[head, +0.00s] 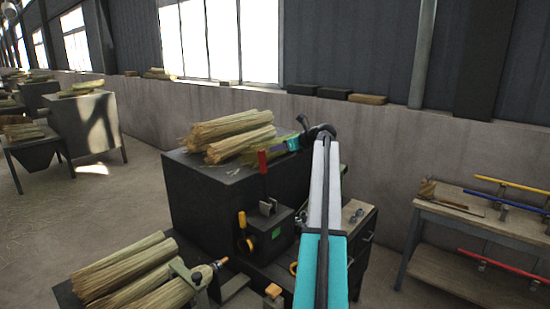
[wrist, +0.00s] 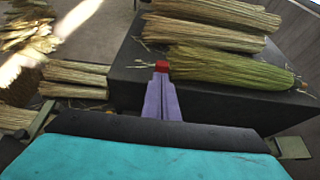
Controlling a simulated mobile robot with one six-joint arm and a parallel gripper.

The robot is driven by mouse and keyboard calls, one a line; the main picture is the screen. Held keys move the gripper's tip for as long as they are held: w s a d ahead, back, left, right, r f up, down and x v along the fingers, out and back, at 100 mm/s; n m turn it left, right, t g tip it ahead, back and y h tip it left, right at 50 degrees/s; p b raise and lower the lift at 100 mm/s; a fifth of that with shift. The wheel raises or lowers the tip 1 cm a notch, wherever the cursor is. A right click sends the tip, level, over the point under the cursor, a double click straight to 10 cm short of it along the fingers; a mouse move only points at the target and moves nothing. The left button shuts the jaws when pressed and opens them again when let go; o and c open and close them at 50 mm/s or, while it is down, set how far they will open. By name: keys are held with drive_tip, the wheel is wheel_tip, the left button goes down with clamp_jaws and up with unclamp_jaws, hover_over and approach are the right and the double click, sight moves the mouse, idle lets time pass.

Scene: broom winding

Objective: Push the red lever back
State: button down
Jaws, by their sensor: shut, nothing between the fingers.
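The red lever (head: 262,161) stands upright at the front of the dark machine, in the middle of the head view. In the wrist view its red top (wrist: 162,66) shows right at the tips of my gripper (wrist: 163,82). The two purple fingers are closed together with nothing between them. Whether they touch the lever or are just short of it, I cannot tell. In the head view my wrist is just right of the lever, over the machine top, and the fingers are hard to make out.
Straw bundles (head: 228,133) lie on the machine top (head: 200,170) behind the lever. A greener bundle (wrist: 225,68) lies close to the fingertips. More straw (head: 125,270) is at the front left. A wooden bench (head: 490,225) with coloured handles stands at right.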

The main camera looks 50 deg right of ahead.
drive_tip(key=shift+s+r+b, duration=0.2)
drive_tip(key=shift+r+b, duration=0.3)
drive_tip(key=shift+r, duration=0.9)
drive_tip(key=shift+s+r+b, duration=0.2)
drive_tip(key=shift+r+b, duration=0.3)
drive_tip(key=shift+r, duration=0.9)
